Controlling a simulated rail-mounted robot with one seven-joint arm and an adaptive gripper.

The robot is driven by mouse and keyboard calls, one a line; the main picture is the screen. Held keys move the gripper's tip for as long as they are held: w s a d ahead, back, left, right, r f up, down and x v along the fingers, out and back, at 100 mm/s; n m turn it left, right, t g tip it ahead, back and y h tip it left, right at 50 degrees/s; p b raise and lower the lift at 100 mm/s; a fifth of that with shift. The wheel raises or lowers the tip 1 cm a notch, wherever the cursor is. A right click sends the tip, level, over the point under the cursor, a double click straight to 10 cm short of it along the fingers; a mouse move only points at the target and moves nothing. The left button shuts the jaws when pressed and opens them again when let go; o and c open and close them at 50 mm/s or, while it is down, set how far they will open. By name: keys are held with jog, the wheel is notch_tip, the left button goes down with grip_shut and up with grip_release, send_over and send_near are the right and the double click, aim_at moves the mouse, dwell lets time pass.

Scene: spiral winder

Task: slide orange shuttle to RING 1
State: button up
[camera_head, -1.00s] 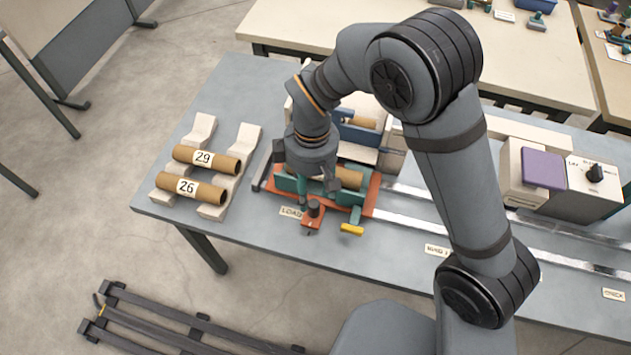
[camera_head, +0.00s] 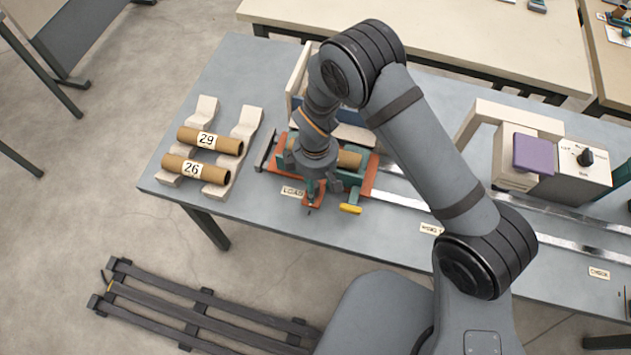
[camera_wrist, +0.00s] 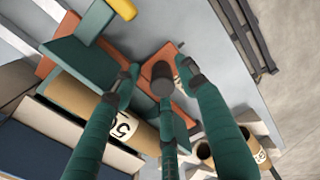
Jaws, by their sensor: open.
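The orange shuttle (camera_head: 370,176) sits at the left end of the metal rails, by the LOAD label (camera_head: 292,192). Its green cradle (camera_head: 357,195) holds a brown cardboard tube (camera_head: 349,159), also seen in the wrist view (camera_wrist: 75,98) with a partly hidden number. My gripper (camera_head: 318,192) is over the shuttle's front edge, its green fingers open. In the wrist view, a dark round knob (camera_wrist: 162,74) on the shuttle's orange front tab lies between my fingertips (camera_wrist: 162,80); I cannot tell whether they touch it. The RING 1 label (camera_head: 431,229), partly covered by my arm, is farther right.
Tubes 29 (camera_head: 225,141) and 26 (camera_head: 210,173) lie on a pale rack at left. A yellow handle (camera_head: 350,209) sticks out at the shuttle's front right. A machine with a purple block (camera_head: 534,153) stands right, behind the rails. The CHECK label (camera_head: 599,273) is far right.

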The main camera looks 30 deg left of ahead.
jog(key=shift+c, duration=1.3)
jog(key=c, duration=0.7)
jog(key=shift+f, duration=0.1)
grip_shut()
